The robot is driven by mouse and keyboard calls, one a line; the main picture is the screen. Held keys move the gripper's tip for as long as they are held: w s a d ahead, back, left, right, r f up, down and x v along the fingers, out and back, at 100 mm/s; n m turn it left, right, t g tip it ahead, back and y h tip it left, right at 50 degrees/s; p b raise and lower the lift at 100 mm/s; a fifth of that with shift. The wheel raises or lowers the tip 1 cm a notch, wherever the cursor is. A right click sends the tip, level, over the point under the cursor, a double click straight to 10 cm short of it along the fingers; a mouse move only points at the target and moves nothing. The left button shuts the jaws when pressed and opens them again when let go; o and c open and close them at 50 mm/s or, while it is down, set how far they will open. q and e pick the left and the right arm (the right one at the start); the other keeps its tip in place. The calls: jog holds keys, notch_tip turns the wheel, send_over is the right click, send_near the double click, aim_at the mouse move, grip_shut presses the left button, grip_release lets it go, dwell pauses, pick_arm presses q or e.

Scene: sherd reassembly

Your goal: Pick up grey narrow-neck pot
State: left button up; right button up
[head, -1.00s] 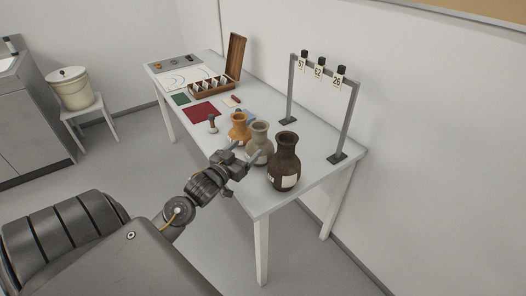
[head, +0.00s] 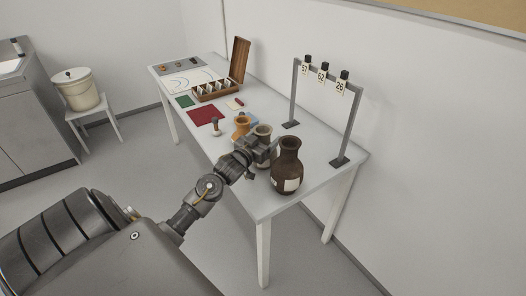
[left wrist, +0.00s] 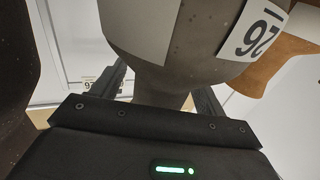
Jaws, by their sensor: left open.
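The grey narrow-neck pot (head: 264,131) stands on the table between an orange pot and a dark brown pot; my left gripper hides its lower part in the head view. My left gripper (head: 264,147) is open at the grey pot. In the left wrist view the grey pot (left wrist: 185,35) fills the upper middle, with a pale blank label and a label reading 26. Its narrower part lies between the two open fingers (left wrist: 162,88). I cannot tell whether either finger touches it. My right gripper is not in view.
The dark brown pot (head: 287,168) stands close on the right and the orange pot (head: 241,123) close on the left. A grey metal frame (head: 294,92) with numbered tags stands behind. A wooden box (head: 213,91), a red mat (head: 206,116) and a small brush-like tool (head: 216,128) lie farther along the table.

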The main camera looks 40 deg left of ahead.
pick_arm(q)
jog(key=shift+w, duration=0.4)
grip_shut()
jog(key=shift+r, duration=0.1)
